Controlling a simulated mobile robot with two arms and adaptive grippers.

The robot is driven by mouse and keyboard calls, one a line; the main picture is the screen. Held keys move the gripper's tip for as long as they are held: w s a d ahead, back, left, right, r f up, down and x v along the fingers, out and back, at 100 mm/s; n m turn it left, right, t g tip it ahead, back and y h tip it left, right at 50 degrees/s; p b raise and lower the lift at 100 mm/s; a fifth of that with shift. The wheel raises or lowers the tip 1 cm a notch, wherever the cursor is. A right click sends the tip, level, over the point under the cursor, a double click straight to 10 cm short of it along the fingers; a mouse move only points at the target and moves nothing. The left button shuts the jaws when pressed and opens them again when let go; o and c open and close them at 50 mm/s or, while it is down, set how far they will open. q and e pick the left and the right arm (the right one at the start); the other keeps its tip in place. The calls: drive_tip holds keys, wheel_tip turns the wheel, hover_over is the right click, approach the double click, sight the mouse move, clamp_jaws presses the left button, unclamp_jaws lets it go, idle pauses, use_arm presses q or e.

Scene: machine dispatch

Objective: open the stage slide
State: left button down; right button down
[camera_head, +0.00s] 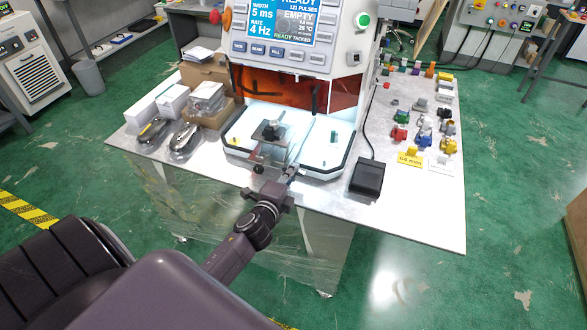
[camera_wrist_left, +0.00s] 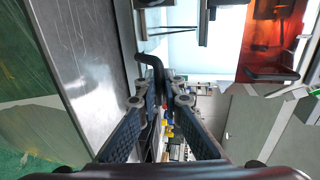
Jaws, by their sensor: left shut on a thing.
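The stage (camera_head: 268,134), a dark block on a plate, stands in the white front tray of the machine. My left gripper (camera_head: 275,172) is at the tray's front edge, just in front of the stage. In the left wrist view, the left gripper (camera_wrist_left: 160,80) is shut on a bent black handle (camera_wrist_left: 148,60), whose hooked end sticks out past the fingertips. The handle's link to the stage is hard to make out. My right gripper is in neither view.
The machine (camera_head: 285,60) has a lit display and an orange window (camera_head: 290,92) behind the stage. A black pedal (camera_head: 367,178) lies right of the tray. Boxes (camera_head: 205,100) and two dark handheld items stand left. Several coloured parts and a yellow card (camera_head: 410,158) lie right.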

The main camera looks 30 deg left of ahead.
use_arm(q)
drive_tip(key=shift+s+d, duration=0.1)
drive_tip(key=shift+s, duration=0.55)
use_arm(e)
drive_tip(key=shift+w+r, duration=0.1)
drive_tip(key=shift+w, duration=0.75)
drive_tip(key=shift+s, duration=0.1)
use_arm(q)
drive_tip(key=c, duration=2.4)
unclamp_jaws()
drive_tip(key=shift+o, duration=0.3)
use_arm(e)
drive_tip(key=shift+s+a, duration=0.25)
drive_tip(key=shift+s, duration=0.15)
